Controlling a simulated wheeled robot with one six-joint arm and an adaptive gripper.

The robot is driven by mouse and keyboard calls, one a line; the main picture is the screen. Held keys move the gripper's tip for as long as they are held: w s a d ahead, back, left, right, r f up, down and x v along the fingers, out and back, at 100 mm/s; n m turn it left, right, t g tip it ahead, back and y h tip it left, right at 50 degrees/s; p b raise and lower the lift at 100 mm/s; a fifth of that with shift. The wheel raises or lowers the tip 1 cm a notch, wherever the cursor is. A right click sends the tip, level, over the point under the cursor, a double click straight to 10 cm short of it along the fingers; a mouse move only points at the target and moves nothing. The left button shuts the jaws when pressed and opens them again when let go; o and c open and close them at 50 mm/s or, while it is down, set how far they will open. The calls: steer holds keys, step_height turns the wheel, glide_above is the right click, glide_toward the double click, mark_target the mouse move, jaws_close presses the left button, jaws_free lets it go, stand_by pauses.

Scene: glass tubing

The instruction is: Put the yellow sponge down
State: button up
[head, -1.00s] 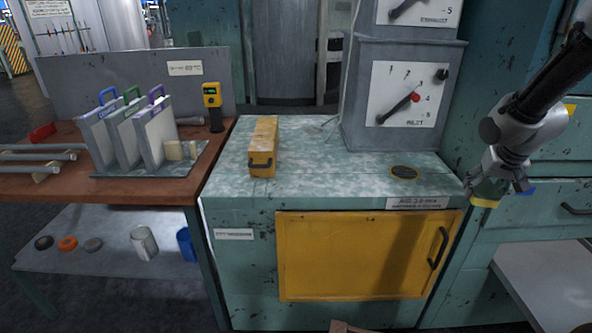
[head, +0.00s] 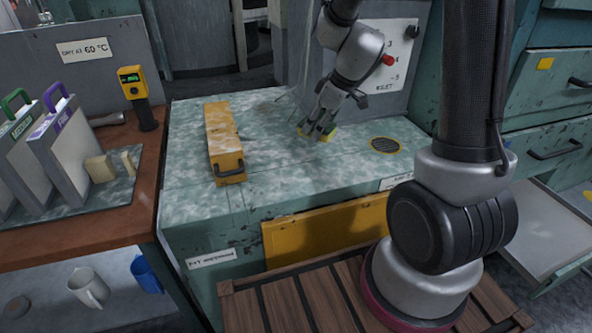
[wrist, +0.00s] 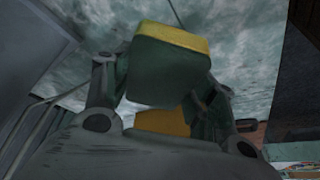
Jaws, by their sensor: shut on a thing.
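The yellow sponge (head: 327,135), with a dark green side, is at the fingertips of my gripper (head: 315,129) over the speckled green bench top (head: 270,180). In the wrist view the sponge (wrist: 168,68) sits between the fingers of my gripper (wrist: 160,85), which are shut on it. The sponge is low, at or just above the bench surface; I cannot tell whether it touches. In the head view the fingers hide part of it.
A long yellow case (head: 222,145) with a dark handle lies left of the gripper. A round dark grille (head: 385,145) is to the right. A grey dial cabinet (head: 385,62) stands behind. The bench top in front of the gripper is clear.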

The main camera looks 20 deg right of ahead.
mark_target(296, 171)
steer(key=s+a+r+n+g+y, duration=0.1)
steer(key=s+a+r+n+g, duration=0.2)
steer(key=n, duration=0.6)
steer(key=s+a, duration=0.2)
steer(key=a, duration=0.1)
steer(key=shift+a+n, duration=0.3)
steer(key=shift+a, duration=0.1)
step_height(296, 171, down, 10)
steer(key=shift+r, duration=0.2)
steer(key=shift+f, duration=0.4)
steer(key=o, duration=0.9)
steer(key=shift+w+r, duration=0.1)
